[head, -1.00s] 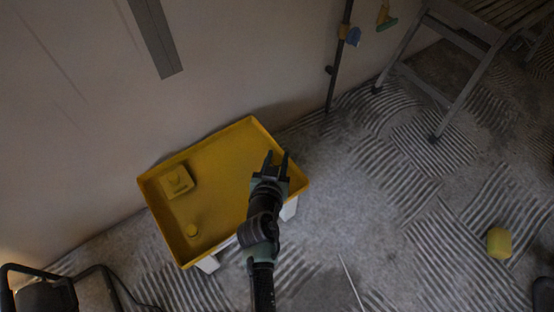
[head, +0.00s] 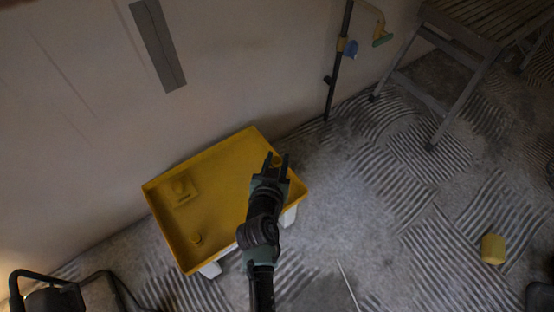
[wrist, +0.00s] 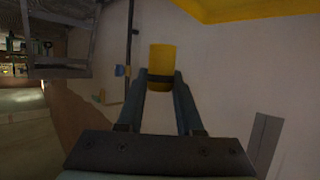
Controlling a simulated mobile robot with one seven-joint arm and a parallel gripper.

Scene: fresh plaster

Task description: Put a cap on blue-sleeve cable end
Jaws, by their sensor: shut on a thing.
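My gripper (head: 277,160) is raised in front of the yellow tray in the head view and shut on a yellow cap. The cap (wrist: 161,59) shows as a short yellow cylinder between the fingertips in the wrist view. The blue-sleeve cable end (head: 350,48) is by a dark upright pole at the wall, up and right of my gripper and apart from it. It also shows small in the wrist view (wrist: 120,71), left of the held cap. A green-and-yellow end (head: 382,38) hangs just right of the blue one.
The yellow tray (head: 222,160) stands by the wall, with a small yellow piece (head: 195,239) and a square block (head: 181,188) in it. A wooden-topped trestle (head: 436,85) stands right of the cables. A yellow cylinder (head: 493,249) is on the ridged floor. The floor between is mostly clear.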

